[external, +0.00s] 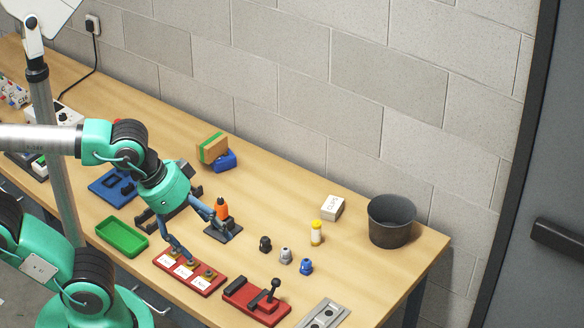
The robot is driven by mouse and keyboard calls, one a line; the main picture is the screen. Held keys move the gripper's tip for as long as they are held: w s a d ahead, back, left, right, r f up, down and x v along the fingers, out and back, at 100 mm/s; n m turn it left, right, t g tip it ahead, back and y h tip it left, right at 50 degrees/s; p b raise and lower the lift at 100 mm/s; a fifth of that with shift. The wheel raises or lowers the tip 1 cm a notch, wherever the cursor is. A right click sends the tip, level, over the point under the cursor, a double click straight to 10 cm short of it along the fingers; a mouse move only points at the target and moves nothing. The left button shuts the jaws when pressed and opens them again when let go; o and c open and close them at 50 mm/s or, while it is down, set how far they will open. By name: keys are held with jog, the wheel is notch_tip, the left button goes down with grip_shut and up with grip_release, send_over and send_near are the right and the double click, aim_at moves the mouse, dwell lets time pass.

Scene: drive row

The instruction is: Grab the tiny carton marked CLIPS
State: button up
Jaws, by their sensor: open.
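The tiny carton marked CLIPS (332,207) is a small cream box with dark lettering on its top. It sits on the wooden table toward the back right, left of a dark bucket. My gripper (204,243) is open, its two blue fingers spread wide above the table. It is well to the left of the carton and apart from it. One finger is over the red plate and the other is near the orange-topped bottle. I see nothing held between the fingers.
The table (275,188) is clear behind.

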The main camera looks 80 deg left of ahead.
jog(key=shift+w+r, duration=0.1)
jog(key=w+a+r+m+g+p, duration=0.1)
jog(key=w+a+r, duration=0.1)
jog(key=w+a, duration=0.35)
jog(key=w+a+r+m, duration=0.1)
jog(key=w+a, duration=0.1)
jog(key=w, duration=0.7)
jog(key=w+a+f+m+g+p, duration=0.15)
jog(key=w+a+f, duration=0.25)
jog(key=w+a, duration=0.95)
jog(key=w+a+f+m+g, duration=0.1)
jog(key=w+a+f, duration=0.4)
jog(key=a, duration=0.4)
jog(key=w+a+f, duration=0.3)
jog(key=a+f, duration=0.4)
jog(key=a, duration=0.2)
jog(key=a+f+m+h+p, duration=0.1)
jog(key=a+f, duration=1.3)
jog(key=a, duration=0.1)
jog(key=shift+w+a+f+m+p, duration=0.15)
jog(key=shift+a+f+m+p, duration=0.05)
jog(key=shift+f+m+p, duration=0.2)
jog(key=shift+g, duration=0.25)
